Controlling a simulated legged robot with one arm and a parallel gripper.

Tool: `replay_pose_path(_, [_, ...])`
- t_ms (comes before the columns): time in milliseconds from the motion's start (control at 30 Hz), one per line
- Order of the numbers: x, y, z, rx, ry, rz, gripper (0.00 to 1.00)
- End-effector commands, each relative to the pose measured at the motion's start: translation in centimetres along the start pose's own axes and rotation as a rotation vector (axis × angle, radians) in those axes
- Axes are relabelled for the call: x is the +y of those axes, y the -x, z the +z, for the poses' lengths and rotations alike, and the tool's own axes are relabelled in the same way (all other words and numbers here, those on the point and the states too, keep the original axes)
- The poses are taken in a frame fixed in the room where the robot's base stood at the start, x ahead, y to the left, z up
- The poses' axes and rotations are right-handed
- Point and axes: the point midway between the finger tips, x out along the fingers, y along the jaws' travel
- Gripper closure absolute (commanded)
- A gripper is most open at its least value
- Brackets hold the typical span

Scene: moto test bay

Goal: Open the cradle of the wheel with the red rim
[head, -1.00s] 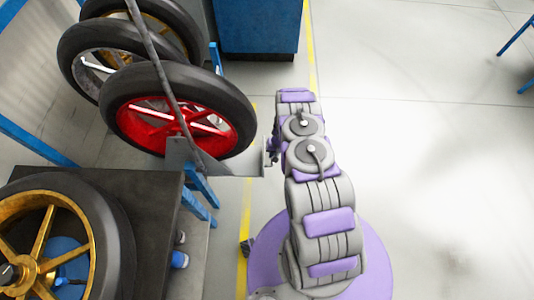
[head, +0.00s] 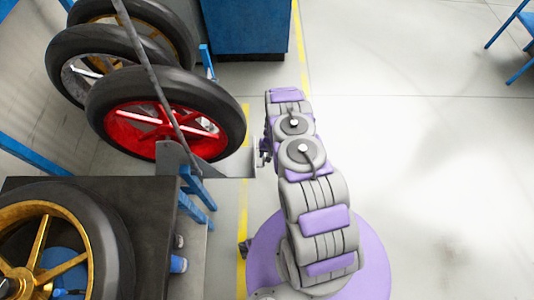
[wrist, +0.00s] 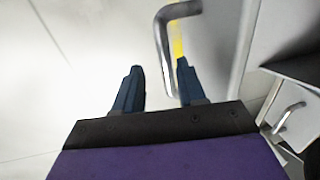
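The wheel with the red rim (head: 207,125) stands upright with a black tyre in the head view, left of my arm. A grey metal plate (head: 238,163) of its cradle sticks out at its lower right, towards my gripper (head: 262,152), which is mostly hidden by my arm. In the wrist view my gripper (wrist: 159,68) shows two dark blue fingers, spread apart. A bent grey metal handle (wrist: 163,45) shows between the fingertips, its lower end reaching down between the fingers. I cannot tell whether a finger touches it.
Two more wheels (head: 68,60) stand behind the red one. A gold-rimmed wheel (head: 105,235) lies on a dark bench (head: 155,225) at the lower left. A second handle (wrist: 290,112) shows at right in the wrist view.

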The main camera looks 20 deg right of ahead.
Motion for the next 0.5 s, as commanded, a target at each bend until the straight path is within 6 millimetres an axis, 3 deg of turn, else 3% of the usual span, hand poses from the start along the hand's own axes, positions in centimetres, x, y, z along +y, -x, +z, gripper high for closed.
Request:
replay_pose_path(267, [0.1,0.9,-0.1,0.000,0.000,-0.003,0.60])
replay_pose_path(500, [0.0,4.6,-0.2,0.000,-0.001,-0.004,0.60])
